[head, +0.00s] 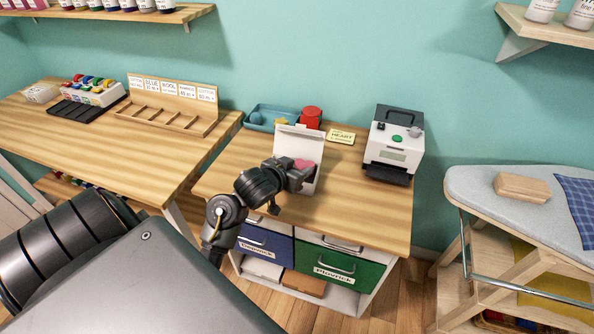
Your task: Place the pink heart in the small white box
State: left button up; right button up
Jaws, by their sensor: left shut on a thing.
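The small white box (311,140) stands on the wooden cabinet top with its lid raised. My left gripper (301,170) reaches in from the left in front of it and hides much of its lower part. The gripper is shut on the pink heart (304,164), which shows just beyond the fingers, in front of the raised lid. I cannot tell whether the heart is inside the box or above it. My right gripper is not in view.
A blue tray (259,126) and a red object (310,117) stand behind the box. A yellow heart label (341,136) lies to their right. A white machine (393,146) stands at the back right. The cabinet top (355,210) is clear at the front right.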

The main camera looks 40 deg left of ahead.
pick_arm(q)
jog(key=shift+f+b, duration=0.35)
jog(key=shift+f, duration=0.2)
jog(key=o, duration=1)
jog(key=shift+o, duration=0.2)
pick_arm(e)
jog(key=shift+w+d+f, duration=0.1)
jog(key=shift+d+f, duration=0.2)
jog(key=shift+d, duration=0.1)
pick_arm(q)
jog(key=shift+r, duration=0.1)
jog(key=shift+r+p, duration=0.35)
jog(key=shift+r, duration=0.05)
jog(key=p+v, duration=0.4)
jog(key=v, duration=0.8)
jog(key=shift+r, duration=0.15)
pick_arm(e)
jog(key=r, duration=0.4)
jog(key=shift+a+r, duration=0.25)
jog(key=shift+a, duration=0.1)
